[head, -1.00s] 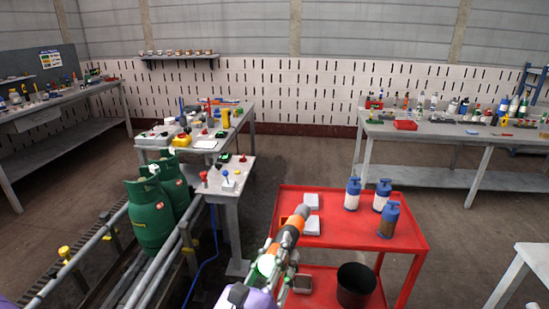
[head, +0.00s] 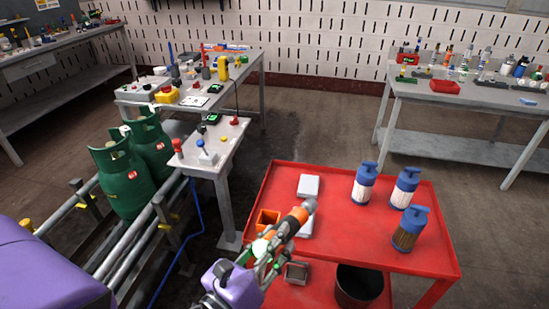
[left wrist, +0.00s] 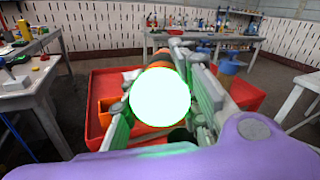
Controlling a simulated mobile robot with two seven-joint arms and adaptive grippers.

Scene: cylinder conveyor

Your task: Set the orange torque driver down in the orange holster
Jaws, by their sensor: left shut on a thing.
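The orange torque driver (head: 291,224) is held in my left gripper (head: 271,247), above the left part of the red cart. It is tilted, with its grey end pointing up and right, away from me. The orange holster (head: 267,216), an open square box, stands at the cart's left edge, just left of and behind the driver. The driver appears apart from it. In the left wrist view the green-grey fingers (left wrist: 157,105) close around the driver, and a bright white disc hides much of it. My right gripper is not in view.
The red cart (head: 335,178) also carries white boxes (head: 308,185) and several blue-topped bottles (head: 365,185) on the right. A dark bin (head: 358,287) is on its lower shelf. Green gas cylinders (head: 122,180) stand on the conveyor at left. The cart's middle is mostly clear.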

